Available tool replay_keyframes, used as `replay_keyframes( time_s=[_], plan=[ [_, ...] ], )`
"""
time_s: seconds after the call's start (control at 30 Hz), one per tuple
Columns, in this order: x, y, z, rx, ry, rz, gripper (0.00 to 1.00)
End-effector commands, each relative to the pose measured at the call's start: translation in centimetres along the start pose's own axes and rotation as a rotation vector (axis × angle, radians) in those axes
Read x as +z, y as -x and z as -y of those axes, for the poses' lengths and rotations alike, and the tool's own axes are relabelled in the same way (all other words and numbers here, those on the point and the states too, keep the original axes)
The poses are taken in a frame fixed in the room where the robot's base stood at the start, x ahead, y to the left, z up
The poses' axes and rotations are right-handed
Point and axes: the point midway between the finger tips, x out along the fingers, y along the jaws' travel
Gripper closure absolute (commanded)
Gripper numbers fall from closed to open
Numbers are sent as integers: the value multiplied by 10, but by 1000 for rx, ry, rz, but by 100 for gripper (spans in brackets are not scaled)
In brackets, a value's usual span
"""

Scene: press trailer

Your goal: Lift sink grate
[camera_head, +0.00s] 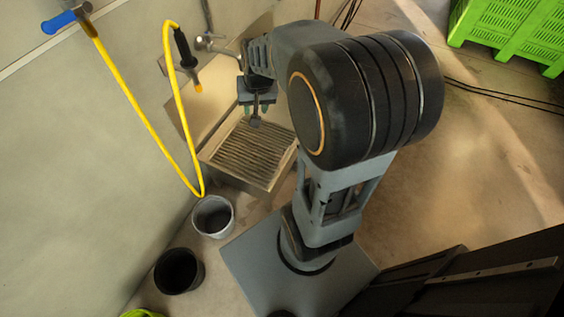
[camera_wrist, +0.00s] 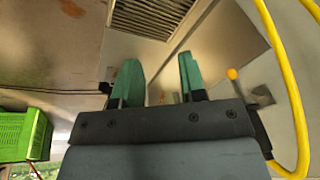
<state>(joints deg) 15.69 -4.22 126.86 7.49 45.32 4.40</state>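The sink grate (camera_head: 251,148) is a slatted metal panel lying in the sink (camera_head: 280,176), a metal basin against the wall in the head view. Its slats also show at the top of the wrist view (camera_wrist: 152,14). My gripper (camera_head: 256,112) is above the grate's back part in the head view. In the wrist view my gripper (camera_wrist: 159,72) has two green fingers spread apart with nothing between them. The grate lies beyond the fingertips there, apart from them. The exact height of the fingers above the grate is hard to tell.
A yellow hose (camera_head: 139,104) hangs on the wall beside the sink and also shows in the wrist view (camera_wrist: 285,75). A tap (camera_head: 205,42) is behind the sink. A grey bucket (camera_head: 213,217) and a black bucket (camera_head: 179,271) stand nearby. A green crate (camera_head: 513,38) is far right.

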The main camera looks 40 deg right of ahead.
Motion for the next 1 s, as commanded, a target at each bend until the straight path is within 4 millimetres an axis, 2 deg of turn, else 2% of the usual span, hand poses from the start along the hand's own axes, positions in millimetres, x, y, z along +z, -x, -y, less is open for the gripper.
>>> replay_keyframes(
  time_s=[0.03, 0.1, 0.2, 0.3, 0.4, 0.5, 0.63, 0.87, 1.0],
  plan=[
    [-9, -60, -21, 2, -79, 20, 62],
    [-26, -107, -45, 0, -182, 35, 62],
    [-42, -171, -80, -2, -316, 52, 62],
    [-52, -227, -113, -4, -431, 65, 62],
    [-56, -271, -141, -4, -522, 75, 62],
    [-57, -302, -162, -4, -587, 79, 62],
    [-57, -326, -177, -5, -637, 84, 62],
    [-54, -361, -181, -4, -653, 87, 62],
    [-51, -390, -180, -5, -652, 89, 62]
  ],
)
